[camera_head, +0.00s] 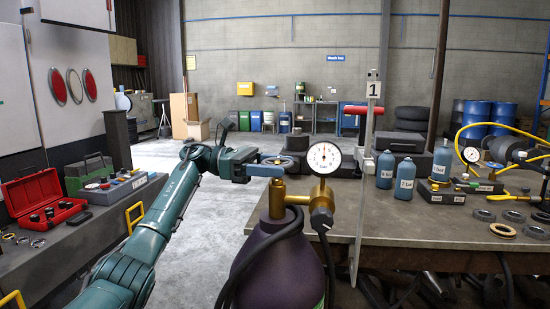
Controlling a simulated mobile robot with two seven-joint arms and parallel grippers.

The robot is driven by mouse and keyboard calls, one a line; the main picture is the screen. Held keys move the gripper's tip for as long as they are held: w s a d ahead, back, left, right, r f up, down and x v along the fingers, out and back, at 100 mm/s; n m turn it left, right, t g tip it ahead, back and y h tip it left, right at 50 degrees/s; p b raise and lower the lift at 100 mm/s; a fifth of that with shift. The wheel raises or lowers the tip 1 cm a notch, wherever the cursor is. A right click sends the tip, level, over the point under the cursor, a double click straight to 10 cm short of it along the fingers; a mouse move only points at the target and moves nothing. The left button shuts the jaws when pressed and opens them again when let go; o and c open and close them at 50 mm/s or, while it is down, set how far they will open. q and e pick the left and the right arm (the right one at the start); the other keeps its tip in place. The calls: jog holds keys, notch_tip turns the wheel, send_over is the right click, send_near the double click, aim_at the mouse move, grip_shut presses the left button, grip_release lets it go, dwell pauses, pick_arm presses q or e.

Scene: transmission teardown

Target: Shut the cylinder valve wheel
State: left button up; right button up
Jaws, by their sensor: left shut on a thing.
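A dark purple cylinder (283,262) stands upright at the front centre, with a brass valve (277,197) on top. A round white gauge (324,157) rises from the brass fitting, its needle pointing roughly upward. My left gripper (267,171) reaches in from the left at the top of the valve and is shut. Its light blue fingers lie over the valve top, where the valve wheel seems to be; the wheel itself is mostly hidden. My right gripper is not in view.
A workbench (440,223) to the right holds labelled grey-blue bottles (404,180), rings and a yellow-hosed gauge. A clamp with a red handle (362,110) stands at its left edge. A black hose (262,240) drapes over the cylinder. A red toolbox (43,196) lies open at left.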

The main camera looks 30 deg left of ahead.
pick_arm(q)
jog(key=shift+m+g, duration=0.5)
jog(key=shift+g, duration=0.2)
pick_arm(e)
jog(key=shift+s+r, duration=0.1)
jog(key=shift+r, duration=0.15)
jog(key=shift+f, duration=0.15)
pick_arm(q)
jog(key=o, duration=1)
